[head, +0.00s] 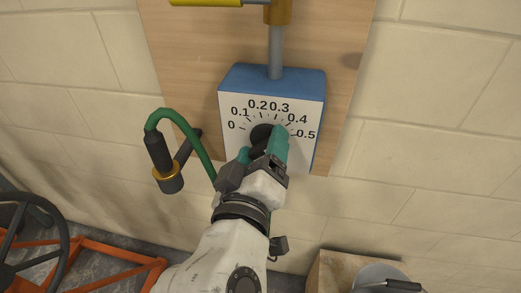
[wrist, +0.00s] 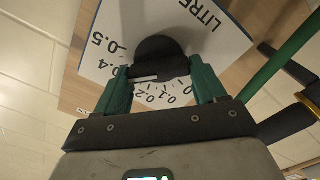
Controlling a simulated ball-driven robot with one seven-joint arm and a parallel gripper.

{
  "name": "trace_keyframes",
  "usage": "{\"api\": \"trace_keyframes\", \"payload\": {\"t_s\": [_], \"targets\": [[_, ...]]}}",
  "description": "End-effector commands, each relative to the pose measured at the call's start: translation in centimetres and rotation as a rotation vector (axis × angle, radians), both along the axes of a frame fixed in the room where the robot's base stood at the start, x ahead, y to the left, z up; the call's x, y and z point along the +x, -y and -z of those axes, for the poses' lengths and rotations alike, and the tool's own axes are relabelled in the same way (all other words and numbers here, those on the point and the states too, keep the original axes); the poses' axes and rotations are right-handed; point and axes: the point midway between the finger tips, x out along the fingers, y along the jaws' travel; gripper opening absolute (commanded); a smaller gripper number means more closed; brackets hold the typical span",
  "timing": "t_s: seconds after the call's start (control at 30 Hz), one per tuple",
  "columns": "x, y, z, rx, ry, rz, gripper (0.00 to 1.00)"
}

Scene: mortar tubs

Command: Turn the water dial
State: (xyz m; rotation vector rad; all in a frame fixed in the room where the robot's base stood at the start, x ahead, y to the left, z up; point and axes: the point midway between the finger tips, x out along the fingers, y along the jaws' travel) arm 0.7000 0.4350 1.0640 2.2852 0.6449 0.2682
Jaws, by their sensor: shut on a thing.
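The water dial is a black round knob (head: 262,132) on the white face of a blue-topped box (head: 272,80). Its printed scale runs from 0 at left to 0.5 at right. My gripper (head: 263,146) reaches up from below, with its green fingers at the knob, and hides the lower part of the dial face. In the wrist view my gripper (wrist: 161,75) is shut on the knob (wrist: 159,47), one finger on each side of its black grip bar. The word LITRE shows on the face there. I cannot tell exactly which mark the knob points to.
The box sits on a wooden board (head: 180,60) on a pale block wall. A green hose (head: 197,145) with a black and brass nozzle hangs close at left. An orange frame (head: 105,260) stands lower left, and a grey bucket (head: 375,275) lower right.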

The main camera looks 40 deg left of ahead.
Motion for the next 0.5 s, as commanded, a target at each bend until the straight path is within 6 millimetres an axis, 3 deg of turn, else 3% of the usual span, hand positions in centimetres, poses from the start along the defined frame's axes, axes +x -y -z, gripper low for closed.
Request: {"api": "trace_keyframes", "payload": {"t_s": [0.2, 0.23, 0.5], "targets": [[0.03, 0.05, 0.37, -0.006, -0.006, 0.003, 0.40], [0.03, 0.05, 0.37, -0.006, -0.006, 0.003, 0.71], [0.03, 0.02, 0.19, -0.004, -0.003, 0.001, 0.96]]}}
